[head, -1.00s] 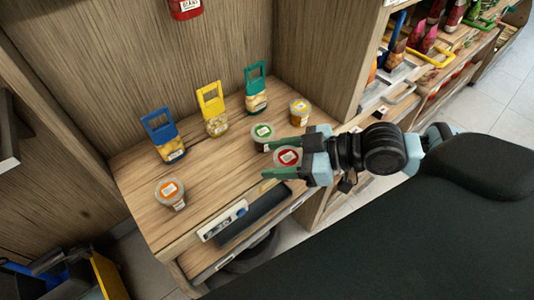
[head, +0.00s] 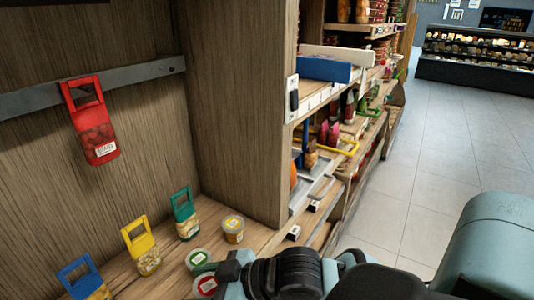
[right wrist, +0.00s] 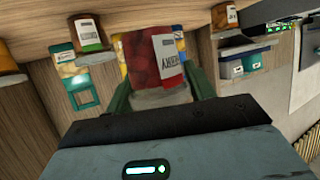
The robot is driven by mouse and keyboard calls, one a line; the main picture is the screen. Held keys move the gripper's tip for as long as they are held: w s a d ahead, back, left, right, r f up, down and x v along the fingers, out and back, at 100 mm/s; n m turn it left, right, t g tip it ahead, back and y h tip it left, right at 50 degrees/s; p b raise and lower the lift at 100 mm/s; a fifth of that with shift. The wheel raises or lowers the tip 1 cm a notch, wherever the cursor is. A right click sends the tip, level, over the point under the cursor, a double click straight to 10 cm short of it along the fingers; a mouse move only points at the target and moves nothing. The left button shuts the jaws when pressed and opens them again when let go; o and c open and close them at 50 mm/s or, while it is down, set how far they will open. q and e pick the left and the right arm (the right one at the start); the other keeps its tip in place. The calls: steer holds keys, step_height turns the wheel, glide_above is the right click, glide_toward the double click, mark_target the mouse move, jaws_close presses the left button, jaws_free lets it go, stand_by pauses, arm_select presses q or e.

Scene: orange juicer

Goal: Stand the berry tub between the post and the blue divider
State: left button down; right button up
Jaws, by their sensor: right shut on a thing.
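The berry tub, with a red-rimmed lid (head: 206,286), is at the bottom of the head view. The right wrist view shows its dark red side and white label (right wrist: 143,58). My right gripper (right wrist: 160,92) is shut on it, a green finger on each side; in the head view its wrist partly covers the fingers. A narrow upright blue piece (head: 305,143), possibly the blue divider, stands on the side shelf beyond the wooden panel. A wider blue panel (head: 322,69) is on the shelf above. I cannot tell which part is the post. My left gripper is out of view.
A green-lidded tub (head: 198,259) and a yellow tub (head: 233,228) stand close to the held tub. Blue (head: 82,278), yellow (head: 141,247) and teal (head: 184,215) handled packs stand left. A red pack (head: 94,122) hangs from a rail. A tall wooden panel (head: 245,110) separates the bays.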

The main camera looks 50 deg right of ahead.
steer(key=shift+w+d+r+m+t+h, duration=0.1)
steer(key=shift+w+r+m+t+h, duration=0.35)
steer(key=shift+w+m+t+h, duration=0.3)
steer(key=d+m+h, duration=0.1)
steer(key=m+h, duration=0.1)
steer(key=d+r+m+t+h, duration=0.1)
steer(key=h, duration=0.1)
steer(key=d+m+h, duration=0.2)
steer(key=shift+w+r+m, duration=0.25)
steer(key=shift+w+m, duration=0.05)
steer(key=shift+m, duration=0.05)
